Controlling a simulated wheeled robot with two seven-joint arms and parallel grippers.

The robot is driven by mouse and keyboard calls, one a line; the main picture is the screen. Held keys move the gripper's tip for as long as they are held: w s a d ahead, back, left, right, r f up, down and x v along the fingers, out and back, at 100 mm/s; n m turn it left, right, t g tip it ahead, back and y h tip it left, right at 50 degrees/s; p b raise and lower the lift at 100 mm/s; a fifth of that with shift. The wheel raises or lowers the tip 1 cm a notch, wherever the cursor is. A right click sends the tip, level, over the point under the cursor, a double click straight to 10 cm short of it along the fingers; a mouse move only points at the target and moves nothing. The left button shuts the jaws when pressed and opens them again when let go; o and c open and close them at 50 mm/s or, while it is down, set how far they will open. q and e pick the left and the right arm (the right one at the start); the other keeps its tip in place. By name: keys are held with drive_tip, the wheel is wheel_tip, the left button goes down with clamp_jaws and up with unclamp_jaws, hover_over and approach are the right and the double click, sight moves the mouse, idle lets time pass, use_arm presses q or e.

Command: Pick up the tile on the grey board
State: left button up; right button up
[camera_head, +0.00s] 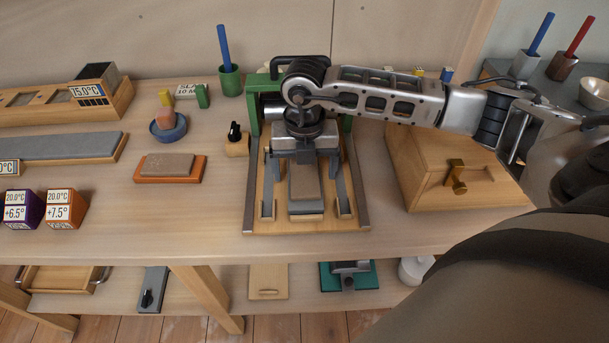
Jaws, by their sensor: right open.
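A brown-grey tile (305,186) lies flat on a narrow grey board (306,208), inside a wooden-based fixture with a green frame. My right gripper (304,168) comes in from the right and points down over the tile. Its two fingers are spread, one on each side of the tile's far part. I cannot tell whether the fingers touch the tile. The gripper body hides the tile's far end. My left gripper is not in view.
The fixture's metal side rail (356,190) and green frame (254,115) stand close around the gripper. A wooden box (420,165) with a brass latch stands to the right. Another tile (167,164) lies on an orange board (190,177) to the left. The table front between is clear.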

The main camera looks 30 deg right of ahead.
drive_tip(key=shift+f, duration=0.85)
drive_tip(key=shift+w, duration=0.1)
drive_tip(key=c, duration=1.2)
drive_tip(key=shift+r, duration=0.15)
